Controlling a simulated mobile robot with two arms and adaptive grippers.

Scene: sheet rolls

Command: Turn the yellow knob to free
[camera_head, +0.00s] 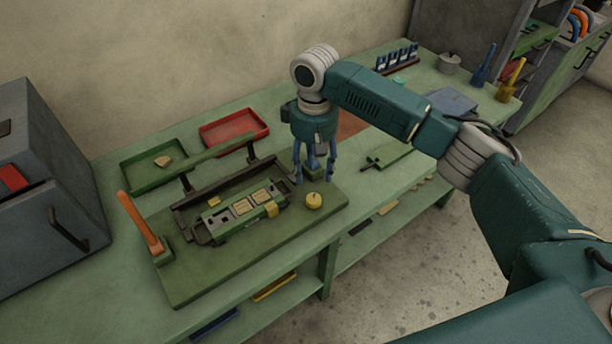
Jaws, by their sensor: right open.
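The yellow knob (314,200) is a small round knob near the right end of the dark green base board (215,286) on the bench. My right gripper (315,181) points straight down from the teal arm, just above and behind the knob in the picture. Its blue fingers are apart, with nothing seen between them. They appear apart from the knob, though the exact gap is hard to tell. The knob's setting is too small to read. My left gripper is not in view.
A green fixture (240,216) with yellow pads sits left of the knob, with a raised bar behind it. An orange lever (139,219) stands at the board's left end. Green (131,179) and red (208,140) trays lie behind. A grey cabinet (85,185) stands at far left.

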